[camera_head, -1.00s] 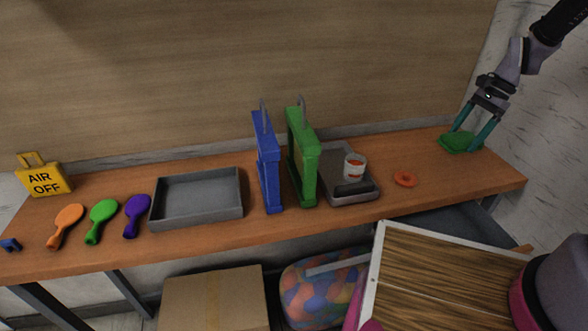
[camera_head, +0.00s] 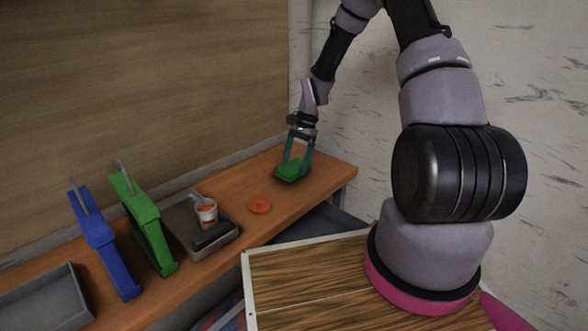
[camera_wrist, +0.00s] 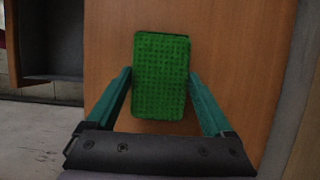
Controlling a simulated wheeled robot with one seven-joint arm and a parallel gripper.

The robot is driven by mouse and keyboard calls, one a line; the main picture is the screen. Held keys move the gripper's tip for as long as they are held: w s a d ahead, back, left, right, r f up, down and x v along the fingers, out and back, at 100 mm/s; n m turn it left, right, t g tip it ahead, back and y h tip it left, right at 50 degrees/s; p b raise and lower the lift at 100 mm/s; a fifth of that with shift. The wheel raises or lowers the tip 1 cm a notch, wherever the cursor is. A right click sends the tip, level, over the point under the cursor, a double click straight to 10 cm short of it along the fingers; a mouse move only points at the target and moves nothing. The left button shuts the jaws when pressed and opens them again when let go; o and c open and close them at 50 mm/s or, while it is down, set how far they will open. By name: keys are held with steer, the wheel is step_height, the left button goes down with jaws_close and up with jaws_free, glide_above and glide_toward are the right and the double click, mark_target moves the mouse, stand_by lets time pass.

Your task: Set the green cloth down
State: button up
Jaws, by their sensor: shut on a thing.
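The green cloth (camera_head: 290,171) is a folded, textured rectangular pad at the right end of the wooden bench. It also shows in the wrist view (camera_wrist: 160,75), over the bench top. My gripper (camera_head: 294,163) points down with its teal fingers on either side of the cloth. In the wrist view my gripper (camera_wrist: 160,86) is shut on the cloth, with a finger against each long side. The cloth is at or just above the bench surface; I cannot tell whether it touches.
Further left are a grey tray (camera_head: 228,236) with a white cup (camera_head: 206,212), a green frame (camera_head: 146,222) and a blue frame (camera_head: 105,245). The bench's right edge is close to the cloth.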

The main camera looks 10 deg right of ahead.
steer(key=shift+f, duration=1)
steer(key=o, duration=1.1)
steer(key=shift+f, duration=0.15)
steer(key=v, duration=1.2)
steer(key=s+r+n+t+h, duration=0.1)
steer(key=s+r, duration=0.2)
steer(key=r, duration=0.4)
steer(key=s+d+r+n+t, duration=0.1)
steer(key=s+r+t, duration=0.15)
steer(key=r, duration=0.35)
steer(key=s+r+n+t+h, duration=0.1)
steer(key=s+r, duration=0.2)
steer(key=r, duration=0.4)
steer(key=s+r+n+t, duration=0.1)
steer(key=s+r, duration=0.2)
steer(key=s, duration=0.3)
steer(key=s+r+n+t, duration=0.1)
steer(key=s+r+t, duration=0.1)
steer(key=s, duration=0.4)
steer(key=s+d+r+n+t, duration=0.1)
steer(key=s+r+n+t, duration=0.1)
steer(key=s+r, duration=0.3)
steer(key=shift+s, duration=0.6)
